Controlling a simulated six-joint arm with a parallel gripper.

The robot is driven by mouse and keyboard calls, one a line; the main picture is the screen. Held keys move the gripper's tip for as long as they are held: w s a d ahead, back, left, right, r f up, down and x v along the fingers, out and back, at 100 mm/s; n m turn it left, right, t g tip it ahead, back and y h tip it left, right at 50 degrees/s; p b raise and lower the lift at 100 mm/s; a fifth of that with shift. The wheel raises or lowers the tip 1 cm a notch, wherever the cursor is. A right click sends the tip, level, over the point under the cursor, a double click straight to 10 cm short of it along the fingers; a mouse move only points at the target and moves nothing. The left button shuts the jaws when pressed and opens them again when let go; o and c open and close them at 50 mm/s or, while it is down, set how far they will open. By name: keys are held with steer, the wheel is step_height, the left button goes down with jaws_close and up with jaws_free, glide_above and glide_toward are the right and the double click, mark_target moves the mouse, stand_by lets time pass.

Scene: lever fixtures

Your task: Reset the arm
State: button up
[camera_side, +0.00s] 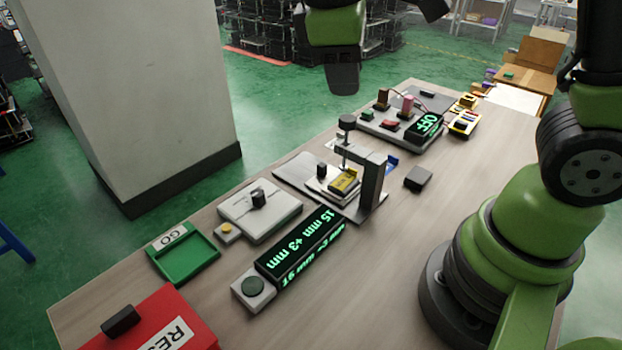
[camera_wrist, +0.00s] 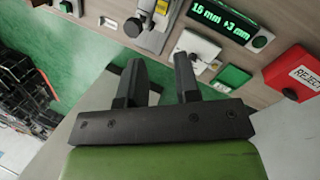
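My gripper (camera_side: 342,80) hangs from the top edge in the side view, pointing down, well above the far side of the bench and touching nothing. In the wrist view its two dark fingers (camera_wrist: 159,68) stand apart with nothing between them. My gripper is open and empty. Part of my arm runs out of the top of the side view, so its full pose is hidden.
The bench holds a gauge stand (camera_side: 373,187), a display (camera_side: 302,246) reading "15 mm +3 mm", a grey fixture (camera_side: 262,218), a green GO tray (camera_side: 186,262), a red REJECT box (camera_side: 150,318) and an electronics board (camera_side: 385,122). A pillar (camera_side: 140,90) stands beyond the bench.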

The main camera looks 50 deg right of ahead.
steer(key=s+r+m+t+y, duration=0.2)
steer(key=s+m+t, duration=0.1)
steer(key=s+m, duration=0.2)
steer(key=s+a+r+m+t+y, duration=0.1)
steer(key=s+r+m+t+y, duration=0.2)
steer(key=s, duration=0.4)
steer(key=shift+a+r+m+t, duration=0.2)
steer(key=shift+m+t, duration=0.3)
steer(key=shift+m, duration=0.6)
